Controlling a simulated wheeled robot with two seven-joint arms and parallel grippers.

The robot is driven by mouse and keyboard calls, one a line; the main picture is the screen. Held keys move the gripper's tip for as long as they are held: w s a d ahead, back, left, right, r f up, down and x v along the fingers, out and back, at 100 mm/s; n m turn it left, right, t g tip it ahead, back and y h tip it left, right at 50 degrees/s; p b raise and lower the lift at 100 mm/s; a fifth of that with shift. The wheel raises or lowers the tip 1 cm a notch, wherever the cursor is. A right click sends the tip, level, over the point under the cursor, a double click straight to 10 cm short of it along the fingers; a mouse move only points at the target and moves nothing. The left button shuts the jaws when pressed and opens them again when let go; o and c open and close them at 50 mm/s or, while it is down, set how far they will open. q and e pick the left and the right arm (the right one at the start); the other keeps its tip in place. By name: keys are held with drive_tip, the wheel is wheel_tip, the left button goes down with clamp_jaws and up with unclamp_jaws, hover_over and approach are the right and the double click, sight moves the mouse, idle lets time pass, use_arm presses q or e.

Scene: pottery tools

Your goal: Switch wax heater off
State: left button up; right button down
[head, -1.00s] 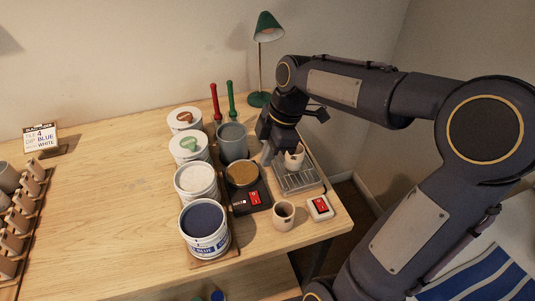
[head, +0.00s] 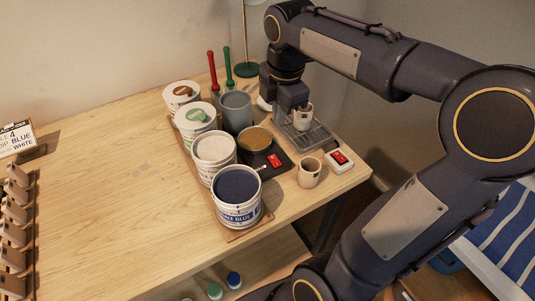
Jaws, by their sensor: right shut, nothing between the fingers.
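The wax heater (head: 283,169) is a low black unit with a round pan of brown wax (head: 255,139) on top. A red rocker switch (head: 275,160) sits on its front; I cannot tell which way it is pressed. A separate white box with a red switch (head: 340,158) lies to the right, near the table edge. My right gripper (head: 283,112) is shut and empty, behind the wax heater and beside a small cup (head: 303,118). Its fingertips are hard to make out, and I cannot tell whether they touch the cup. My left gripper is not in view.
The small cup stands on a metal drying rack (head: 318,139). Another cup (head: 309,173) stands in front. Glaze buckets, including a dark blue one (head: 237,190), and a grey pot (head: 236,110) crowd the heater's left.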

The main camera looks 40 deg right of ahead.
approach(273, 158)
drive_tip(key=f, duration=0.4)
drive_tip(key=w+f, duration=0.1)
drive_tip(key=f, duration=0.1)
drive_tip(key=shift+d+f, duration=0.15)
drive_tip(key=shift+f, duration=0.25)
drive_tip(key=shift+w+f+b, duration=0.1)
drive_tip(key=shift+f+b, duration=0.2)
drive_tip(key=shift+f, duration=0.05)
drive_tip(key=shift+r, duration=0.15)
